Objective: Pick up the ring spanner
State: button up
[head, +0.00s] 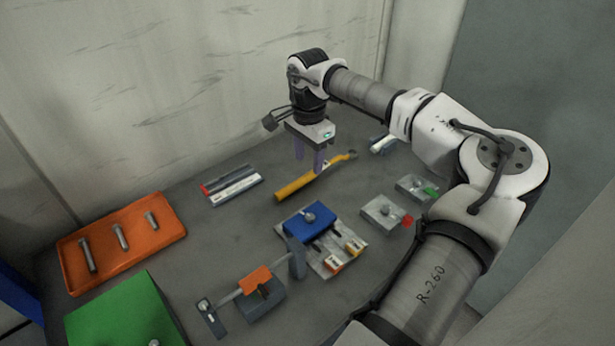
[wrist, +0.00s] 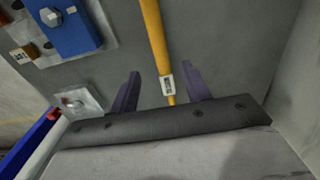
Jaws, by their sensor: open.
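The ring spanner, a long yellow bar (head: 295,185), lies on the grey table in the head view, slanting up to the right to a darker end. In the wrist view the yellow bar (wrist: 155,40) runs down from the top edge between my fingers, with a small white label on it. In the wrist view my gripper (wrist: 160,74) is open with one finger each side of the bar. I cannot tell the remaining height.
An orange tray (head: 170,237) with bolts and a green box (head: 110,310) are at left. A blue block (head: 305,222) on a grey plate stands in front of the spanner. Flat bars (head: 235,187) lie left of it. Grey blocks (head: 382,214) are at right. Walls rise behind.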

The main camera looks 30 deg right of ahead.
aim_at(307, 174)
notch_tip(307, 174, down, 5)
jog(key=shift+w+a+r+p, duration=0.1)
jog(key=shift+w+p, duration=0.05)
jog(key=shift+p, duration=0.4)
grip_shut()
